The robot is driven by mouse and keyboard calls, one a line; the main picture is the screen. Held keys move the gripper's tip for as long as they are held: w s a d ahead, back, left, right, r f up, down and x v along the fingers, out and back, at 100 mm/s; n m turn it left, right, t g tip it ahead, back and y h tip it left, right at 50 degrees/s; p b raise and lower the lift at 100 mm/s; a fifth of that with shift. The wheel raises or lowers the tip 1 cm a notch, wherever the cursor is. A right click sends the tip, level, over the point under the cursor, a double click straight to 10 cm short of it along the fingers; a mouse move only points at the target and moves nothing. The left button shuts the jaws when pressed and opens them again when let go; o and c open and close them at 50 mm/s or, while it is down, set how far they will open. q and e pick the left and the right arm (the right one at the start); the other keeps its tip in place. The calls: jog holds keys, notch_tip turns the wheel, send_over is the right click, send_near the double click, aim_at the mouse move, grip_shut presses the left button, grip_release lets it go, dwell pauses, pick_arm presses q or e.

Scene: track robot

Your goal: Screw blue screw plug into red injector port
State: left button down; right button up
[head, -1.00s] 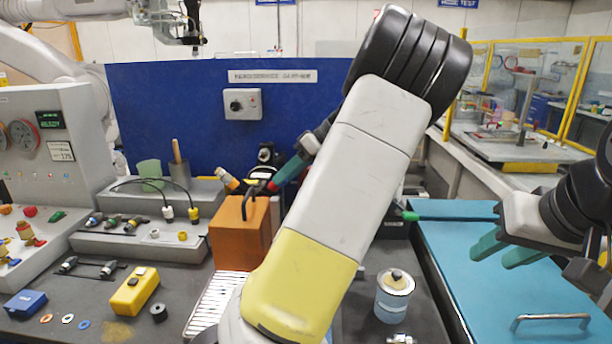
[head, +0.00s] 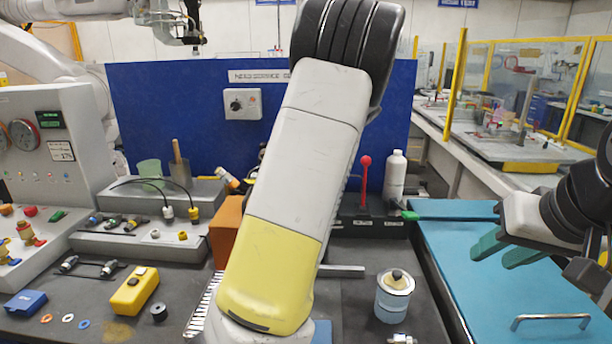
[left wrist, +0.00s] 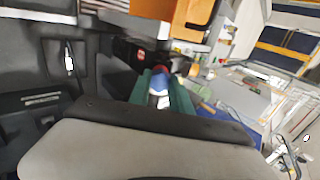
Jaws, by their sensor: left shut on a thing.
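In the left wrist view my left gripper (left wrist: 160,80) has its green fingers closed around a small part with a blue band and a pale end, which looks like the blue screw plug (left wrist: 160,87). In the head view this gripper is hidden behind my own arm. My right gripper (head: 492,258) is open and empty above the teal mat at the right. A red fitting (head: 30,211) and a brass fitting with red parts (head: 28,235) are on the grey panel at the left. I cannot tell which is the red injector port.
An orange block (head: 225,232) stands partly behind my arm; it also shows in the left wrist view (left wrist: 160,10). A yellow box (head: 135,291), a blue box (head: 25,304) and a can (head: 394,300) stand on the bench. A red-knobbed lever (head: 364,178) and white bottle (head: 396,175) stand behind.

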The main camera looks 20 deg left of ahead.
pick_arm(q)
jog(key=shift+m, duration=0.3)
jog(key=m, duration=1.1)
jog(key=shift+m, duration=0.3)
jog(key=m, duration=0.5)
jog(key=shift+m, duration=0.4)
jog(key=m, duration=0.6)
jog(key=shift+f, duration=0.1)
jog(key=c, duration=1)
grip_release()
jog(key=shift+c, duration=0.2)
